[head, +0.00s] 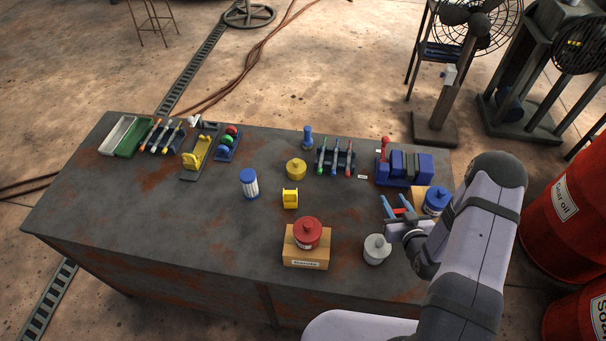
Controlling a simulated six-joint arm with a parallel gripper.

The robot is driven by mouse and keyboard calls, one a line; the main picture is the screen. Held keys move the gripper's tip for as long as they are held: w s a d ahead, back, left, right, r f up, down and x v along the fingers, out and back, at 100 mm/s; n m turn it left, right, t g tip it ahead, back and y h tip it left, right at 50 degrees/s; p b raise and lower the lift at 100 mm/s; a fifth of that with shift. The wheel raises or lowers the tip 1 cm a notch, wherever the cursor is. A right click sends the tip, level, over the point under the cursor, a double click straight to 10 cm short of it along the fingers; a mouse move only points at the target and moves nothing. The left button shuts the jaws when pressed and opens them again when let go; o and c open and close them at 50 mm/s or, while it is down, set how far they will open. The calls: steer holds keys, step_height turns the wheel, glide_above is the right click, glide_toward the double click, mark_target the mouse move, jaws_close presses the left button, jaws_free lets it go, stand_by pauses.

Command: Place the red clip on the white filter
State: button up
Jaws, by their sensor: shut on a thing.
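My gripper (397,207) is over the right part of the bench, with its two blue fingers pointing away from the arm. It is shut on a small red piece that looks like the red clip (400,212), which is partly hidden between the fingers. A whitish-grey canister with a knob (376,249) stands just below my gripper in the picture. I cannot tell for certain which of these two is the white filter.
A red canister (307,232) stands on a wooden block, and a blue canister (436,200) is close right of my gripper. A yellow canister (296,169), a yellow block-like piece (290,198) and a blue vise-like device (404,166) stand nearby. The bench's left front is clear.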

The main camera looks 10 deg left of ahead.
steer(key=w+a+r+n+g+y+b, duration=0.15)
steer(key=w+a, duration=0.25)
steer(key=a, duration=0.4)
steer(key=w+a+r+n+y+b, duration=0.15)
steer(key=w+a, duration=0.25)
steer(key=a, duration=0.5)
steer(key=w+a+r+n+g+y+b, duration=0.1)
steer(key=w+a+b, duration=0.25)
steer(key=a, duration=0.45)
step_height(320, 180, up, 10)
steer(key=n+g+y+b, duration=0.1)
steer(key=n+y+b, duration=0.1)
steer(key=b, duration=0.1)
glide_above(247, 176)
steer(key=w+a, duration=0.3)
step_height(247, 176, down, 10)
steer(key=p, duration=0.3)
steer(key=shift+w+p, duration=0.25)
steer(key=shift+p, duration=0.05)
steer(key=shift+f, duration=0.1)
steer(key=o, duration=1)
